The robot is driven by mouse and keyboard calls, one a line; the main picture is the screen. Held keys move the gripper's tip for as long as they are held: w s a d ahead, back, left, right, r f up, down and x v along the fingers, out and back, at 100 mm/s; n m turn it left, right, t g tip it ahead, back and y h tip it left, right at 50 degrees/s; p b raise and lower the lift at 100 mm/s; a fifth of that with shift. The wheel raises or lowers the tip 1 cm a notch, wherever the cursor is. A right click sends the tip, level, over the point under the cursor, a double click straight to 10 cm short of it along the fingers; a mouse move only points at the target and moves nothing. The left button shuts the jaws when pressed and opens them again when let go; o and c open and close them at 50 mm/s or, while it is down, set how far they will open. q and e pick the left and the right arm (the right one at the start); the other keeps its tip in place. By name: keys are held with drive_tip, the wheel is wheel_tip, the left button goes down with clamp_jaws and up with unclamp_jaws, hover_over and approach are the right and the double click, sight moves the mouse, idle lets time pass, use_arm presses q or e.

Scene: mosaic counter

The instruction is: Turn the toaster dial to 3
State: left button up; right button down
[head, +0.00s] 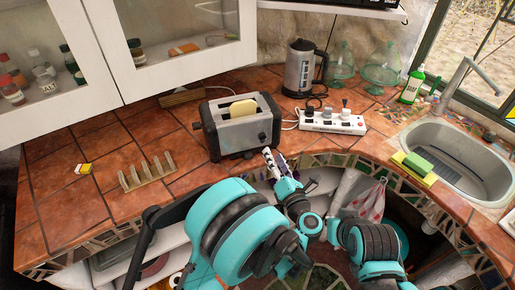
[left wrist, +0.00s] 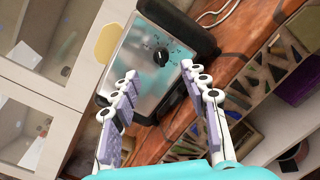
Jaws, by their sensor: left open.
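The silver and black toaster (head: 236,132) stands on the tiled counter, with a pale bread slice (head: 243,108) sticking out of its top. In the left wrist view the toaster's shiny front panel (left wrist: 135,62) carries a small black round dial (left wrist: 161,56) with marks around it. The marks are too small to read, so I cannot tell its setting. My left gripper (head: 269,156) is in front of the toaster's right front. In the left wrist view its two fingers (left wrist: 159,72) are spread apart, with the dial showing between and beyond the tips. My right gripper is not seen.
A wooden rack (head: 147,173) stands left of the toaster. A white power strip (head: 332,122) and a kettle (head: 299,68) are to its right, with cables nearby. The sink (head: 457,160) is at far right. Open counter lies to the left.

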sight(265, 140)
use_arm(q)
drive_tip(key=b+x, duration=0.1)
drive_tip(key=x, duration=0.6)
drive_tip(key=shift+w+a+f, duration=0.2)
drive_tip(key=shift+w+a, duration=0.05)
drive_tip(key=shift+w, duration=0.05)
clamp_jaws()
